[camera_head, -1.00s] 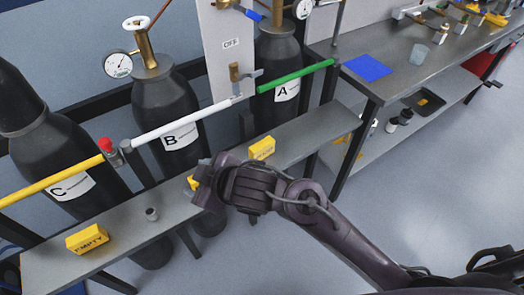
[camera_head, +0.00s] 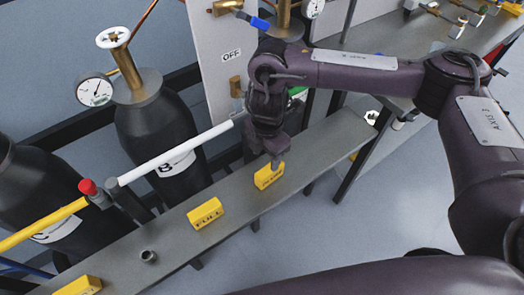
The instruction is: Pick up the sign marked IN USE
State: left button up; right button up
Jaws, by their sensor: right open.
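A yellow block sign (camera_head: 268,177) stands on the grey shelf (camera_head: 232,189) in front of the gas cylinders. Its dark lettering is too small and partly covered to read surely. My right gripper (camera_head: 275,160) points down at this sign's top, its fingertips at the upper edge; it is open. I cannot tell whether the fingers touch the sign. A second yellow sign (camera_head: 205,213), marked FULL, stands to its left. A third yellow sign (camera_head: 79,287) is partly cut off at the bottom left. My left gripper is not in view.
Dark gas cylinders (camera_head: 162,130) stand behind the shelf with a white bar (camera_head: 175,150) and a yellow bar (camera_head: 40,226) before them. A workbench (camera_head: 460,45) is at the upper right.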

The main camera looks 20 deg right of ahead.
aim_at(269, 168)
jog(key=shift+d+f, duration=0.35)
jog(key=shift+d, duration=0.05)
jog(key=shift+s+f+b, duration=0.4)
jog(key=shift+s+f, duration=0.35)
jog(key=shift+f, duration=0.35)
notch_tip(269, 168, down, 3)
jog(key=shift+r, duration=0.1)
jog(key=shift+f+b, duration=0.4)
jog(key=shift+f, duration=0.2)
jog(key=c, duration=0.8)
jog(key=shift+c, duration=1.1)
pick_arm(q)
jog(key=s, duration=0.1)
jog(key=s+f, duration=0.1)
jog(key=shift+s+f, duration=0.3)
pick_arm(e)
jog(key=shift+c, duration=0.4)
